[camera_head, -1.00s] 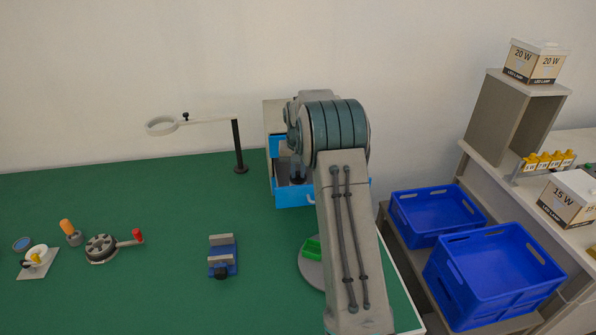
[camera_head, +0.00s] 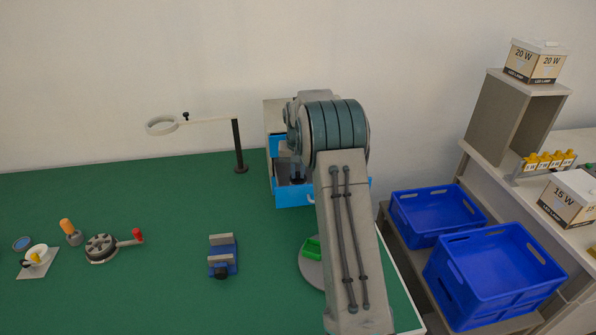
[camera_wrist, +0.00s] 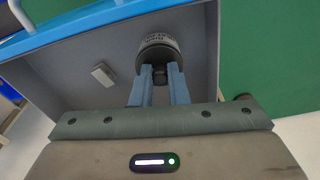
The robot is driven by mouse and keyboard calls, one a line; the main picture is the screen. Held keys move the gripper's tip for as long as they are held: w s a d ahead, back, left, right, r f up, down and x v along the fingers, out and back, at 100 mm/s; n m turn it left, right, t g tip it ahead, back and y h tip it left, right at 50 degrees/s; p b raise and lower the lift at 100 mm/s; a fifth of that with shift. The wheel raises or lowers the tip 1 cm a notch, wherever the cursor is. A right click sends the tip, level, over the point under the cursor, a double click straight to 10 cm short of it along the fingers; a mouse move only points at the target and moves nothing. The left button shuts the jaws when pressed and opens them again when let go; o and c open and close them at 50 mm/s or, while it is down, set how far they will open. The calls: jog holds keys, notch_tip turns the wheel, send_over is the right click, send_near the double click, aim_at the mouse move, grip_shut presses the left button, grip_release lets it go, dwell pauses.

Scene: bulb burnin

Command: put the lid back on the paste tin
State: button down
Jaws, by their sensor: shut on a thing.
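My gripper (camera_wrist: 160,88) is shut on the dark knob of a dark round piece (camera_wrist: 157,52) with a pale lettered band, in the wrist view. I cannot tell from its look whether this is the tin's lid. The piece is inside or just over an open drawer (camera_wrist: 85,45) with grey inside and a blue front.
A small pale block (camera_wrist: 103,74) lies in the drawer. The blue-fronted drawer unit (camera_head: 276,150) stands at the table's back right. A ring lamp (camera_head: 162,126) on a black post is left of it. A blue vise (camera_head: 222,257) sits mid-table. Blue crates (camera_head: 490,270) stand at right.

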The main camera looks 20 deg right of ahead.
dwell(0.3)
jog(key=c, duration=0.9)
grip_release()
jog(key=shift+o, duration=0.2)
jog(key=shift+r+p, duration=2.3)
jog(key=shift+r, duration=1.2)
grip_shut()
